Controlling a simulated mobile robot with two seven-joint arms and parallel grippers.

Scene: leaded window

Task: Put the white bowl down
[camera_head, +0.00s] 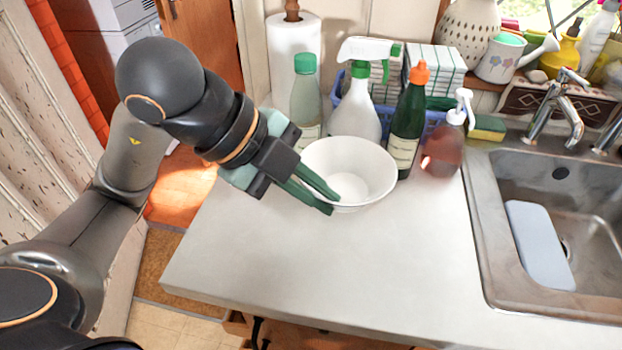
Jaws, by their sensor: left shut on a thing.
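The white bowl (369,170) is upright at the left-middle of the counter (330,270), in front of the bottles. My left gripper (332,203) reaches in from the left and is shut on the bowl's near left rim. One green finger lies over the rim towards the inside, the other outside the wall. The fingers hide a part of that wall. I cannot tell whether the bowl's base touches the counter. My right gripper is not in view.
Behind the bowl stand a green-capped bottle (305,100), a white spray bottle (356,115), a dark green bottle (407,125) and a reddish soap dispenser (446,148). A metal sink (483,240) is at the right. The front of the counter is clear.

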